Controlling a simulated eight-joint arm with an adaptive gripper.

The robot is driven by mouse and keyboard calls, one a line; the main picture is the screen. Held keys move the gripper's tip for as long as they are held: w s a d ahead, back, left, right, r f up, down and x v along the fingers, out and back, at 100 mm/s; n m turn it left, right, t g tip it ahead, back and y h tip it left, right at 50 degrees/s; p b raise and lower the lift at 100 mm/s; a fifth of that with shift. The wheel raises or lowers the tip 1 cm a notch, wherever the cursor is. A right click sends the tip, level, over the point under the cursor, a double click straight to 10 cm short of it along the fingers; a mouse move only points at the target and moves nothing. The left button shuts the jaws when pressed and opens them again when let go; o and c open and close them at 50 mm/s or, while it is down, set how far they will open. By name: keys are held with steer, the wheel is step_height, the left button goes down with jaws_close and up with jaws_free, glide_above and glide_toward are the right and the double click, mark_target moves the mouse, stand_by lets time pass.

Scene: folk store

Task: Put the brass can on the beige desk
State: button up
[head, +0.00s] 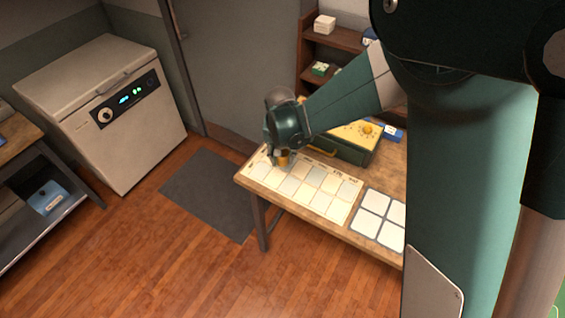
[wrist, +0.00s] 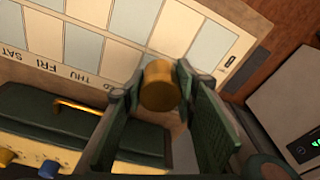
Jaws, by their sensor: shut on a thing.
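The brass can (wrist: 160,87) is a small golden cylinder between the fingers of my gripper (wrist: 157,92) in the wrist view. My gripper is shut on it. In the head view the brass can (head: 283,158) shows as a small golden patch at my gripper (head: 277,158), over the far left part of the desk. The desk (head: 355,234) has a light tan-brown wooden top, with a beige weekly planner sheet (head: 303,198) on it. I cannot tell whether the can touches the sheet or is held above it.
A dark green case (head: 346,150) with a yellow top stands at the back of the desk. A white panelled pad (head: 381,216) lies right of the planner. A brown shelf (head: 330,42) is behind.

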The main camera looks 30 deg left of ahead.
mark_target(283, 162)
steer(key=shift+f, duration=1.8)
steer(key=shift+f+b, duration=0.2)
steer(key=shift+b, duration=0.1)
steer(key=o, duration=1)
steer(key=shift+r, duration=0.1)
steer(key=shift+c, duration=0.2)
steer(key=shift+r, duration=0.1)
steer(key=shift+s+d+r+p, duration=0.15)
steer(key=shift+s+r, duration=0.1)
steer(key=shift+r, duration=1.75)
steer(key=shift+s+d+r+p, duration=0.1)
steer(key=shift+s+r+p, duration=0.15)
steer(key=shift+r, duration=1.7)
steer(key=shift+s+d+r+p, duration=0.1)
steer(key=shift+s+r, duration=0.2)
steer(key=shift+r, duration=1.7)
